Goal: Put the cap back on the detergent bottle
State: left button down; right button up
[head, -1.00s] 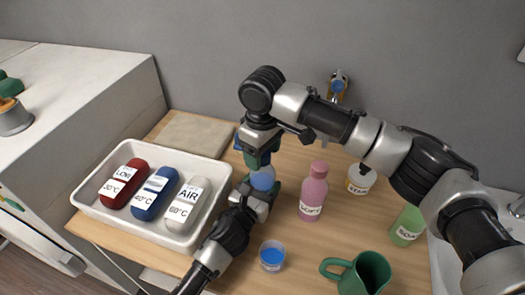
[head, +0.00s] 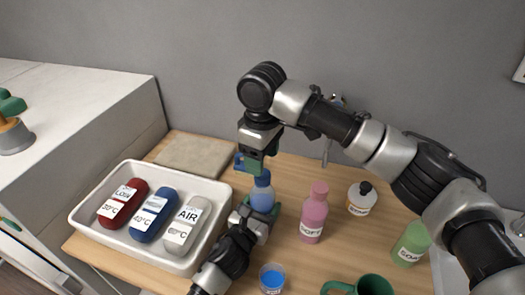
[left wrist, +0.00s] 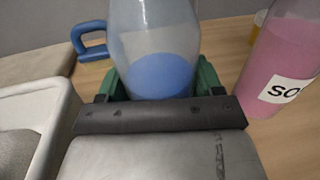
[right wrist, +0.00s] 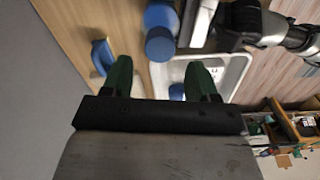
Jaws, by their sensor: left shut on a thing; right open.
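The detergent bottle (head: 262,198) is clear with blue liquid and stands upright on the wooden worktop. My left gripper (head: 256,217) is shut around its lower body; the grip shows closely in the left wrist view, around the bottle (left wrist: 155,50). A darker blue round cap (right wrist: 160,45) appears seated on the bottle's top in the right wrist view; the head view shows blue at the neck too. My right gripper (head: 255,168) is open and empty just above the bottle top. Whether the cap is fully down I cannot tell.
A white tray (head: 82,222) with red, blue and grey labelled containers lies to the left. A pink bottle (head: 314,215) stands close right; a white bottle (head: 361,200) and green bottle (head: 411,243) are farther. A blue-filled cup (head: 272,278) and green mug (head: 372,286) stand in front.

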notch_tip(320, 180, up, 3)
jog(key=n, duration=0.6)
jog(key=shift+f+n, duration=0.1)
jog(key=shift+n, duration=0.2)
jog(key=shift+f, duration=4)
jog(key=c, duration=0.9)
jog(key=o, duration=1.1)
